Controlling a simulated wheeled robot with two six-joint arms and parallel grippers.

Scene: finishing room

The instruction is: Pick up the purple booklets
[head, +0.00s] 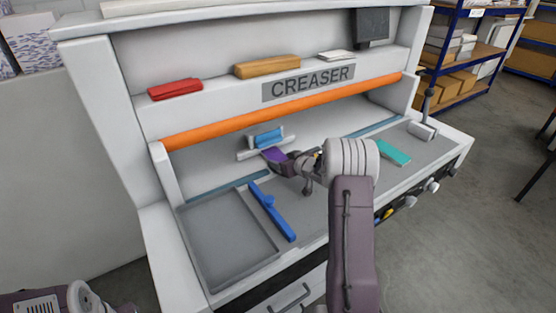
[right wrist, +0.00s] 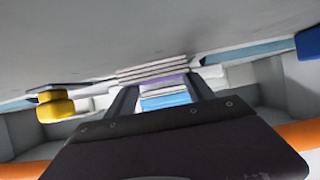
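The purple booklets (head: 273,154) sit at the front of a small light holder on the creaser's bed, with blue booklets (head: 268,137) behind them. My right gripper (head: 281,160) is right at the purple booklets and hides part of them. In the right wrist view, its two fingers (right wrist: 162,92) stand apart. Pale stacked page edges lie at their tips, with a purple band (right wrist: 163,81) and a blue one (right wrist: 166,99) showing between them. I cannot tell whether the fingers touch the booklets. My left gripper is not in view.
A blue bar (head: 271,212) lies beside the grey tray (head: 222,242) at front left. A teal piece (head: 393,152) lies on the bed at right. The orange roller (head: 285,112) spans above the bed. Red (head: 175,89) and tan (head: 267,67) items rest on the upper shelf.

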